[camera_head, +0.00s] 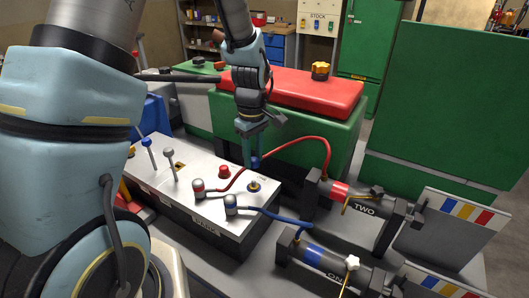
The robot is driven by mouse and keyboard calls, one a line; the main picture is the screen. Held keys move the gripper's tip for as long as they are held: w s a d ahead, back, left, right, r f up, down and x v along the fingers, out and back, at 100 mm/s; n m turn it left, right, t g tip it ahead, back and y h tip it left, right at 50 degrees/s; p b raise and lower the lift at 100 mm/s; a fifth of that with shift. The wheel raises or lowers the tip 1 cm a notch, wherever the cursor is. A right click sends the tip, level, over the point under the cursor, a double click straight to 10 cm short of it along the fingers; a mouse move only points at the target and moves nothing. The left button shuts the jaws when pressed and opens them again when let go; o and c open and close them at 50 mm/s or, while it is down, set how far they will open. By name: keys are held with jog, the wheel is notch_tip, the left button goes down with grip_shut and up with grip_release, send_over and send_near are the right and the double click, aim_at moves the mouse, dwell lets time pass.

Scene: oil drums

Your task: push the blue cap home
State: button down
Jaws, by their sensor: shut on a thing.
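The blue cap (256,163) is a small blue piece at the tips of my gripper (253,158). My gripper points down and is shut on it. The cap shows just above a dark round port with a brass-coloured rim (254,186) on the grey control box (190,184). A gap seems to show between cap and port, but the view is too small to tell their exact alignment. The fingers hide part of the cap.
A red hose (300,140) arches close beside my gripper to cylinder TWO (350,197). A blue hose (278,216) runs to cylinder ONE (325,262). Levers (169,158) and a red knob (224,171) stand on the box. A red-topped green case (315,92) stands behind.

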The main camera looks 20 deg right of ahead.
aim_at(253, 168)
jog(key=shift+w+f, duration=0.25)
jog(key=shift+f, duration=0.05)
jog(key=shift+f+b, duration=1.15)
jog(key=shift+f, duration=0.1)
jog(key=shift+f, duration=0.15)
jog(key=shift+f+b, duration=0.5)
jog(key=shift+f, duration=0.15)
jog(key=shift+f, duration=0.1)
jog(key=shift+f+b, duration=0.45)
jog(key=shift+f, duration=0.15)
jog(key=shift+f+b, duration=0.45)
jog(key=shift+f, duration=0.45)
jog(key=shift+c, duration=2.2)
grip_release()
